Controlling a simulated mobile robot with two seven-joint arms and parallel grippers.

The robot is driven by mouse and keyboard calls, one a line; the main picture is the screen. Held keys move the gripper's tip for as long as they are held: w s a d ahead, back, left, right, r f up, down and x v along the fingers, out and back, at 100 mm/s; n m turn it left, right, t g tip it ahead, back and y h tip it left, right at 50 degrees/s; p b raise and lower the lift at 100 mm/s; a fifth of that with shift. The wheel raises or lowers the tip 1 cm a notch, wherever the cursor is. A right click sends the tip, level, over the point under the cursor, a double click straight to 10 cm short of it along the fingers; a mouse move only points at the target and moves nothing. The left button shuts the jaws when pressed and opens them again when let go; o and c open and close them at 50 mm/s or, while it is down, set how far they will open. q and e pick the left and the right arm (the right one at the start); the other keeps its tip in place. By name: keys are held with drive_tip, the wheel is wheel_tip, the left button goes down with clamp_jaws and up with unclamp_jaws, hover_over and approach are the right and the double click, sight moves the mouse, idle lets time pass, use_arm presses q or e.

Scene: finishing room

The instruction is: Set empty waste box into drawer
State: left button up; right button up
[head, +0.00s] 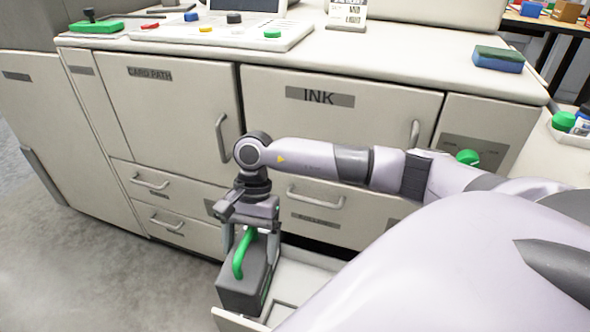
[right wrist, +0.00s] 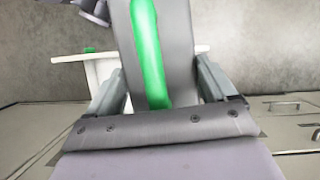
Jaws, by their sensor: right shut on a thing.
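The waste box (head: 243,286) is dark grey with a green handle (head: 240,254). My right gripper (head: 250,246) is shut on it from above, with its fingers on either side of the box's upper part. In the right wrist view the box (right wrist: 178,50) and its green handle (right wrist: 147,50) show between the two fingers (right wrist: 158,95). The open drawer (head: 297,275) is pale and pulled out from the machine's lower front. The box is at the drawer's left end; I cannot tell whether it rests on the drawer floor. My arm hides the drawer's right part. My left gripper is not in view.
The machine front has an INK door (head: 338,118), a CARD PATH door (head: 165,100) and small closed drawers (head: 150,186). A control panel (head: 225,32) and a blue-green sponge-like block (head: 498,60) are on top. The floor (head: 100,270) at left is clear.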

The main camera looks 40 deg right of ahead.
drive_tip(key=s+d+f+m+t+h+b, duration=0.1)
drive_tip(key=d+f+m+t+b, duration=0.2)
drive_tip(key=d+f+m+b, duration=0.55)
drive_tip(key=d+f+m+t+h+b, duration=0.1)
drive_tip(key=d+f+m+t+b, duration=0.25)
drive_tip(key=f+m+b, duration=1.05)
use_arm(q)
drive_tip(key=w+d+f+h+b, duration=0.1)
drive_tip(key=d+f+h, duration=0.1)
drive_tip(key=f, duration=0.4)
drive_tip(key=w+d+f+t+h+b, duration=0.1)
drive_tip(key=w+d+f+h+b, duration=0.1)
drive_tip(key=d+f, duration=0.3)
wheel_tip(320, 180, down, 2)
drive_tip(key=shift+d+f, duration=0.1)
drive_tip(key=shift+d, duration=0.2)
use_arm(e)
wheel_tip(320, 180, down, 24)
drive_tip(key=n, duration=0.3)
drive_tip(key=shift+s+f, duration=0.1)
drive_tip(key=shift+f, duration=0.05)
drive_tip(key=shift+f+b, duration=0.3)
drive_tip(key=shift+b, duration=0.15)
drive_tip(key=o, duration=1.4)
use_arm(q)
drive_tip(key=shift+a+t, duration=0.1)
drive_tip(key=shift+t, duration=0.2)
